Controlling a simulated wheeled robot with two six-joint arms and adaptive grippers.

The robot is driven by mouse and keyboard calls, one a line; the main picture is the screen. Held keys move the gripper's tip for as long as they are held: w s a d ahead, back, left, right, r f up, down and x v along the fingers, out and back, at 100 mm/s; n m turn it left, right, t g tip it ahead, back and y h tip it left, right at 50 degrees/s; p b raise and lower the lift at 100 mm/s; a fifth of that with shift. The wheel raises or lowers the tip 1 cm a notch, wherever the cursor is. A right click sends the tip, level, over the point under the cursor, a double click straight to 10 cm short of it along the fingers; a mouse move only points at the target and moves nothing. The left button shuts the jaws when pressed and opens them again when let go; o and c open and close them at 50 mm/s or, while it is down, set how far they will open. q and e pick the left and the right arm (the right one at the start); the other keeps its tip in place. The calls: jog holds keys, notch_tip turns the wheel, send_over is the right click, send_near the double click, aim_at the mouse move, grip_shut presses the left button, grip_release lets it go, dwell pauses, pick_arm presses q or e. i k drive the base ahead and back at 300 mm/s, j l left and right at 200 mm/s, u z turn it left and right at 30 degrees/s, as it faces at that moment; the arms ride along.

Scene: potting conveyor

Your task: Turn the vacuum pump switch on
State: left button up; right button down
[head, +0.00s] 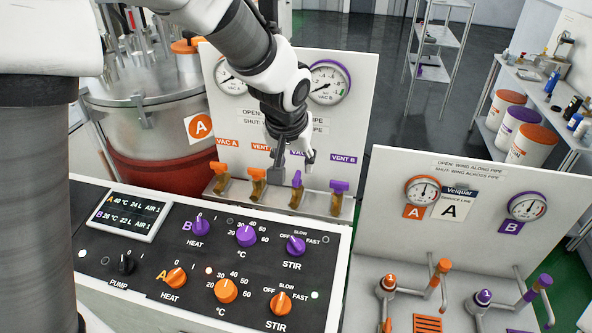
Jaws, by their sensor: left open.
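The pump switch (124,264) is a black knob at the left end of the black control panel (190,310), above the printed word PUMP. A small white light (82,254) glows to its left. My left gripper (292,162) is open and points down at the valve row behind the panel, far to the right of the pump switch. Its fingers are close to the purple VAC B valve handle (297,179) and partly cover its label. I cannot tell whether they touch it. My right gripper is out of view.
Orange and purple heat, temperature and stir knobs (225,290) fill the panel's right side. A steel vessel (145,115) stands behind left. A service-line board (470,200) stands right.

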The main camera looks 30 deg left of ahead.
aim_at(127, 265)
jog(key=k, duration=1)
